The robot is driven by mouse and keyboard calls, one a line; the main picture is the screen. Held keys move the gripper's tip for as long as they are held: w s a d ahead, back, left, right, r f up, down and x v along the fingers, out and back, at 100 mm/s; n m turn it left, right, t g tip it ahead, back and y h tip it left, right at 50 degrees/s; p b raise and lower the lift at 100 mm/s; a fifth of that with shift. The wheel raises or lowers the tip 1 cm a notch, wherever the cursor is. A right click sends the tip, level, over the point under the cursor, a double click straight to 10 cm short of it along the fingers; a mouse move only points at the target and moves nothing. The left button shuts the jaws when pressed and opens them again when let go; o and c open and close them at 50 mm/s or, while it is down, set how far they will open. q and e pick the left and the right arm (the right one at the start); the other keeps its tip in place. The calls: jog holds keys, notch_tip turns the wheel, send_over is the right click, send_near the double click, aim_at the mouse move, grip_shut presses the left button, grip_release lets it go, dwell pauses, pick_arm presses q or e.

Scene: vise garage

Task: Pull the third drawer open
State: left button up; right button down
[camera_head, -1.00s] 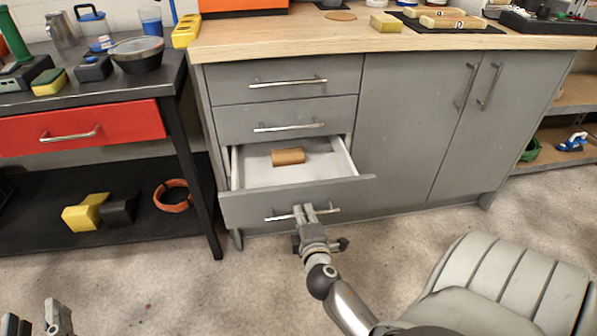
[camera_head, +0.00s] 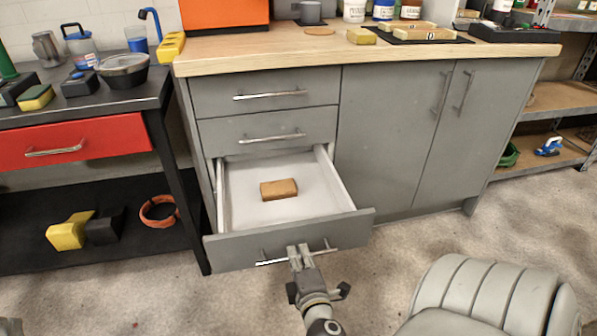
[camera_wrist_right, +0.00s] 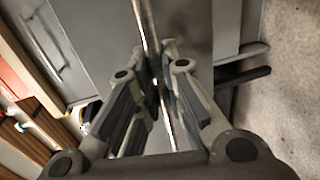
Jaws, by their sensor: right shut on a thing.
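The third drawer (camera_head: 289,239) of the grey cabinet is pulled out, with its white inside showing. A tan block (camera_head: 279,189) lies in it. My right gripper (camera_head: 298,253) is shut on the drawer's metal bar handle (camera_head: 329,249). In the right wrist view the fingers (camera_wrist_right: 161,85) sit on either side of the bar handle (camera_wrist_right: 147,25). My left gripper is not in view; only a small dark part of my arm shows at the bottom left.
Two shut drawers (camera_head: 268,128) are above the open one. The cabinet doors (camera_head: 390,140) on the right are shut. A black bench with a red drawer (camera_head: 75,142) stands at left. A grey padded seat (camera_head: 495,295) is on the floor at front right.

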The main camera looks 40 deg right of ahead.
jog(key=c, duration=1.5)
grip_release()
